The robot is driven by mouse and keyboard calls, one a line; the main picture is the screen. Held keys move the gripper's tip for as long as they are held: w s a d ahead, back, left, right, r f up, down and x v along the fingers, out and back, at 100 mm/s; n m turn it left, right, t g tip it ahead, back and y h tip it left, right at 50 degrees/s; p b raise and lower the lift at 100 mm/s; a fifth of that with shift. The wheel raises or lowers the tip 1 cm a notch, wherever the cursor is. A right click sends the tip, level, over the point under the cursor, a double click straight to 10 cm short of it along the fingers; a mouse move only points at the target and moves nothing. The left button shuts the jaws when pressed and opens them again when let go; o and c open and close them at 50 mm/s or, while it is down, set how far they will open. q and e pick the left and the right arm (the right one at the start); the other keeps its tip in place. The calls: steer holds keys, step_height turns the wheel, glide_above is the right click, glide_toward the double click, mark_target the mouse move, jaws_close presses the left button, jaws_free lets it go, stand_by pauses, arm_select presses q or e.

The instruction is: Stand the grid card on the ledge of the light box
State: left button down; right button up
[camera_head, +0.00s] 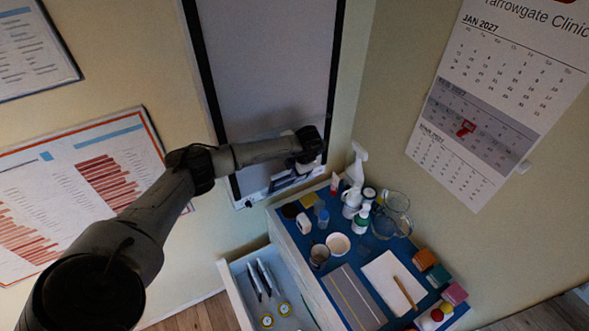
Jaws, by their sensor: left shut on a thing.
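The light box (262,65) is a tall grey panel with black side edges on the wall at the top middle. Its ledge (246,200) runs along the bottom edge. My left arm reaches in from the lower left across the light box. My left gripper (289,176) is at the lower right of the panel, close above the ledge, and shut on a small pale thing that I take to be the grid card (281,182). Its grid is too small to make out, and the gripper partly hides it. I cannot tell whether the card touches the ledge. My right gripper is out of view.
A blue-topped cabinet (350,283) stands below right, with a spray bottle (354,170), cups, jars, a pad with a pencil (394,283) and coloured blocks. Its open drawer (238,289) holds pens and round yellow items. Wall posters hang left, a calendar (490,105) right.

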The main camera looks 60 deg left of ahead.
arm_select(q)
steer(key=shift+f, duration=0.1)
steer(key=c, duration=1.3)
jaws_free()
steer(key=shift+o, duration=1)
steer(key=shift+o, duration=0.4)
steer(key=o, duration=0.4)
steer(key=shift+r+p, duration=0.45)
steer(key=shift+r, duration=0.2)
steer(key=shift+r+p, duration=0.6)
steer(key=shift+r, duration=0.35)
